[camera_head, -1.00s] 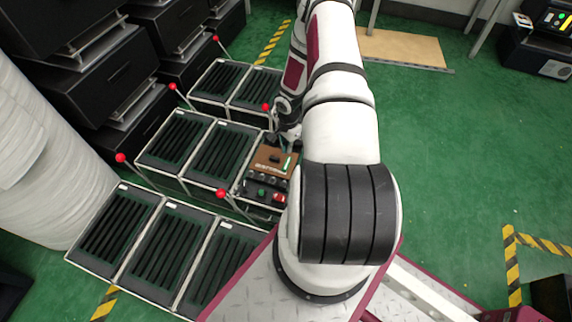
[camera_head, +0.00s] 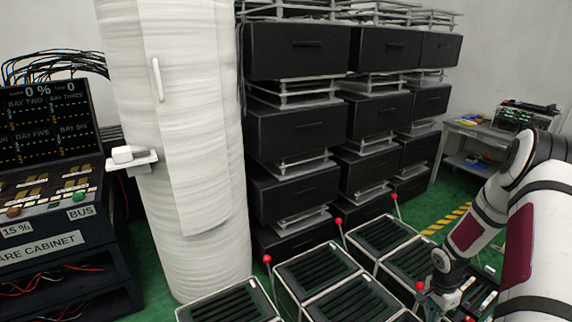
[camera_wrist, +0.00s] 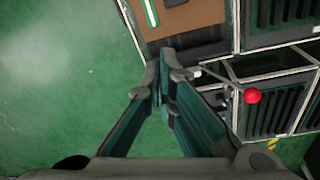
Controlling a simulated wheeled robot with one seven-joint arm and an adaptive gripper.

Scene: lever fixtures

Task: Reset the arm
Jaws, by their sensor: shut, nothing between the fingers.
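My arm reaches in at the right of the head view, with my gripper (camera_head: 447,299) low over the lever boxes. In the wrist view my gripper (camera_wrist: 166,75) is shut and empty, its fingertips together beside the edge of a box with a brown panel (camera_wrist: 196,17). A lever with a red ball (camera_wrist: 252,95) stands to the right of the fingertips, apart from them. In the head view, levers with red balls rise beside the slatted boxes: a left one (camera_head: 267,259), a middle one (camera_head: 338,221), a far one (camera_head: 394,196) and one near my gripper (camera_head: 420,286).
A wrapped white column (camera_head: 190,150) stands left of centre. A console with a lit screen (camera_head: 45,120) is at the far left. Black drawer stacks (camera_head: 295,135) stand behind the boxes. A bench (camera_head: 480,135) is at the back right. Green floor (camera_wrist: 55,80) is clear left of my gripper.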

